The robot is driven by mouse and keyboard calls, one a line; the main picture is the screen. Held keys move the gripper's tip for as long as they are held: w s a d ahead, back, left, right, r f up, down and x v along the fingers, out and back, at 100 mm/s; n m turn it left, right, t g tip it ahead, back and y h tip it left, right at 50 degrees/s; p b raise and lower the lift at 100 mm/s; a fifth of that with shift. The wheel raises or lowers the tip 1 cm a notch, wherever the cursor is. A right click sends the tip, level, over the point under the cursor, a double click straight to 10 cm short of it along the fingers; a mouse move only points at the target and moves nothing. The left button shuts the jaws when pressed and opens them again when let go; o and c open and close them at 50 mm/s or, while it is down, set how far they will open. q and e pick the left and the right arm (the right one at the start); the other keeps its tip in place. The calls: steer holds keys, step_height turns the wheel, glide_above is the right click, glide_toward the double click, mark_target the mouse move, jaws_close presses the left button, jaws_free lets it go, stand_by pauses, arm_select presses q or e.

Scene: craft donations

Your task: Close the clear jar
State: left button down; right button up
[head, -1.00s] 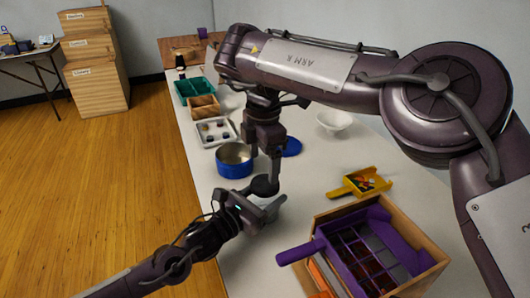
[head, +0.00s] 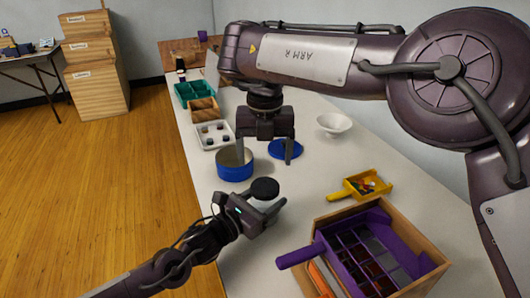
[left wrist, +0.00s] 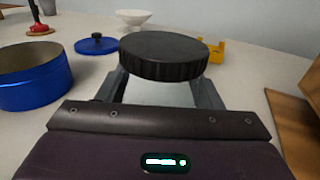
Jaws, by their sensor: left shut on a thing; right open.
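The clear jar (head: 264,204) stands on the table near its left edge, mostly hidden by my left gripper (head: 268,199). In the left wrist view the jar's see-through body (left wrist: 158,94) sits between the two fingers, which are shut on it. A black ridged lid (left wrist: 164,55) lies level on top of the jar; it also shows in the head view (head: 265,188). I cannot tell whether it is screwed tight. My right gripper (head: 264,153) is open and empty, above and just beyond the lid.
A blue pot (head: 235,170) stands open beyond the jar, with a blue lid (head: 286,149) to its right. A wooden box (head: 434,282) with a purple divided tray (head: 330,236) is at the near right. A yellow scoop-like tray (head: 345,186) and white bowl (head: 334,131) lie farther back.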

mark_target(265, 186)
steer(key=shift+f, duration=4)
steer(key=c, duration=1)
steer(key=o, duration=1.2)
steer(key=shift+c, duration=0.2)
step_height(265, 186, up, 12)
arm_select(q)
steer(key=shift+c, duration=1.6)
jaws_free()
